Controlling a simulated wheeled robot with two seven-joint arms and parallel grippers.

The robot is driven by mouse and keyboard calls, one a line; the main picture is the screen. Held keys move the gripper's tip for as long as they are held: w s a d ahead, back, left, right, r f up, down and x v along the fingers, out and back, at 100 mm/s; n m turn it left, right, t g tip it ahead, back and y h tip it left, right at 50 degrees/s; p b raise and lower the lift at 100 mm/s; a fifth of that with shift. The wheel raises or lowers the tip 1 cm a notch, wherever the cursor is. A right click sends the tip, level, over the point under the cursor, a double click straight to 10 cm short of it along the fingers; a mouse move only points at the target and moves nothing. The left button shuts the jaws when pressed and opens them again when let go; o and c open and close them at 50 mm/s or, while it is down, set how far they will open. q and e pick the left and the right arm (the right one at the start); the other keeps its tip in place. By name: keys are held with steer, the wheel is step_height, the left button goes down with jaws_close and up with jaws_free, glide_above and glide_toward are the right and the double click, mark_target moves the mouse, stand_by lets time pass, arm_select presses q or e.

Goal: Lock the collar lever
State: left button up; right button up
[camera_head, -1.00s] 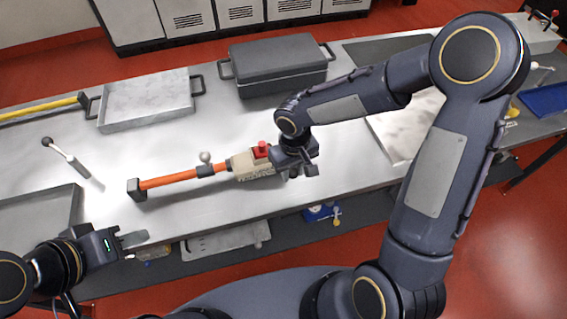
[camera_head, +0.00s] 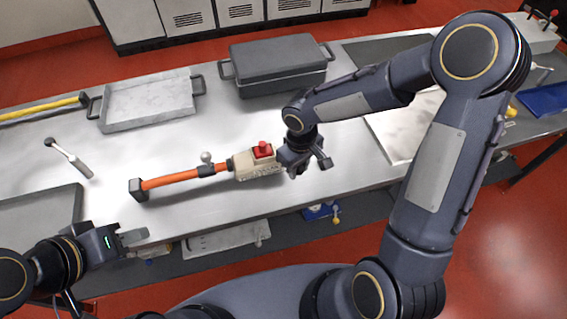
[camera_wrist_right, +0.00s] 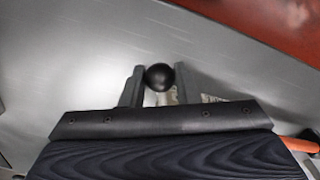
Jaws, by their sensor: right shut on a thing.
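A long tool lies on the metal bench in the head view, with an orange shaft (camera_head: 175,180), a beige body (camera_head: 243,166) and a red button (camera_head: 263,150) on top. A grey ball knob (camera_head: 207,157) stands up from a dark collar (camera_head: 207,170) on the shaft. My right gripper (camera_head: 303,166) is at the right end of the beige body. In the right wrist view, a black ball (camera_wrist_right: 159,76) sits between its two fingers, and the gripper is shut on it. What the ball is fixed to is mostly hidden. My left gripper (camera_head: 135,238) hangs by the bench's front edge, its opening unclear.
A grey tray (camera_head: 150,104) and a dark lidded case (camera_head: 278,68) stand at the back of the bench. A lever-like hand tool (camera_head: 70,158) lies at left, beside a flat tray (camera_head: 40,212). A yellow bar (camera_head: 40,110) lies behind it.

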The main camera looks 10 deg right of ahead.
steer(key=shift+w+d+n+p, duration=0.15)
steer(key=shift+d+n+p, duration=0.15)
steer(key=shift+n, duration=0.1)
steer(key=shift+w+d+n+p, duration=0.35)
steer(key=shift+d+n, duration=0.15)
steer(key=shift+n, duration=0.4)
steer(key=shift+w+d+n+p, duration=0.65)
steer(key=shift+n+p, duration=0.1)
steer(key=shift+n, duration=0.45)
